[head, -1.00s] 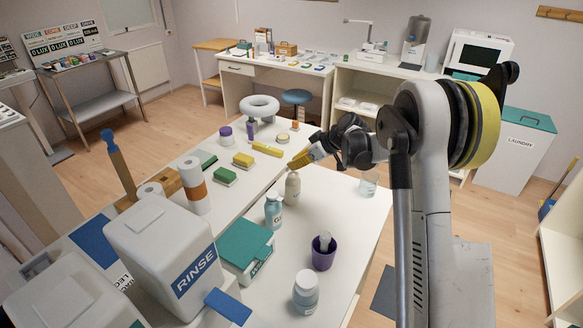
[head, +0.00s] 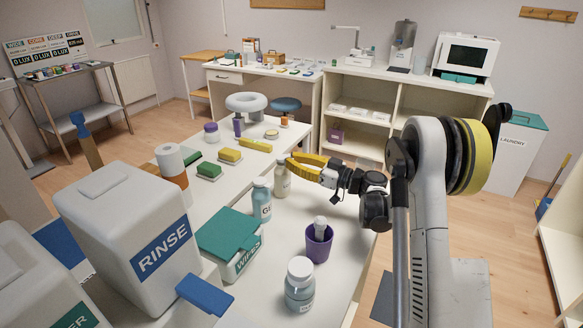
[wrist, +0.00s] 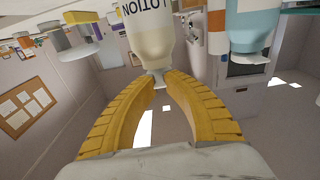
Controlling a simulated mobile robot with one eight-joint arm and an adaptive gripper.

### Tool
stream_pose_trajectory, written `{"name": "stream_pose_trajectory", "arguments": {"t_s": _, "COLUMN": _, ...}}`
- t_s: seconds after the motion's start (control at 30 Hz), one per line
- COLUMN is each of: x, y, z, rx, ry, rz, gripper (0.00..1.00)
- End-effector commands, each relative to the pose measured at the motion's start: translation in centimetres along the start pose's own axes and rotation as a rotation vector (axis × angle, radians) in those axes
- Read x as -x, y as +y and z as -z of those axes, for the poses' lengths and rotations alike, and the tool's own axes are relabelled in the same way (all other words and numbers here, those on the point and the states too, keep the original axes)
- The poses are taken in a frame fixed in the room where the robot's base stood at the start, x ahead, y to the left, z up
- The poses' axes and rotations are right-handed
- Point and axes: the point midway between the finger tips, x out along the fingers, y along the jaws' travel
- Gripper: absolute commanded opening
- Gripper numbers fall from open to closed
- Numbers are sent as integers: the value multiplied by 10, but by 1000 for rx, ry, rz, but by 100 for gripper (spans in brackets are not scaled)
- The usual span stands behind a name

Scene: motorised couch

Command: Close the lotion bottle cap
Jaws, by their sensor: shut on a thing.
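The cream lotion bottle (head: 282,184) stands upright on the white table. In the wrist view, which is upside down, the lotion bottle (wrist: 148,40) shows its LOTION label, with its small pale cap (wrist: 158,78) towards the fingertips. My gripper (head: 290,164) reaches in from the right at the height of the bottle's top. In the wrist view, my gripper's yellow fingers (wrist: 160,80) close in on both sides of the cap. The fingers partly hide the cap, so whether it is fully seated cannot be told.
A blue bottle (head: 262,200) stands close to the left of the lotion. A teal wipes box (head: 228,238), a purple cup (head: 319,245) and a white-capped bottle (head: 300,285) stand nearer. A yellow sponge (head: 230,155) lies further left. The table's right edge lies under my arm.

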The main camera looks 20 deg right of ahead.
Motion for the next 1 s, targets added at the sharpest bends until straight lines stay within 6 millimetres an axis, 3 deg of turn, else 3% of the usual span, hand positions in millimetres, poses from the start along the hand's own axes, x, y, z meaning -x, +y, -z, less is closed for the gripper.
{"name": "stream_pose_trajectory", "arguments": {"t_s": 0.73, "x": 1, "y": 0, "z": -5, "rx": 0, "ry": 92, "rz": 0, "gripper": 0}}
{"name": "stream_pose_trajectory", "arguments": {"t_s": 0.83, "x": 1, "y": 0, "z": -5, "rx": 0, "ry": 92, "rz": 0, "gripper": 36}}
{"name": "stream_pose_trajectory", "arguments": {"t_s": 1.0, "x": 1, "y": 0, "z": -5, "rx": 0, "ry": 92, "rz": 0, "gripper": 40}}
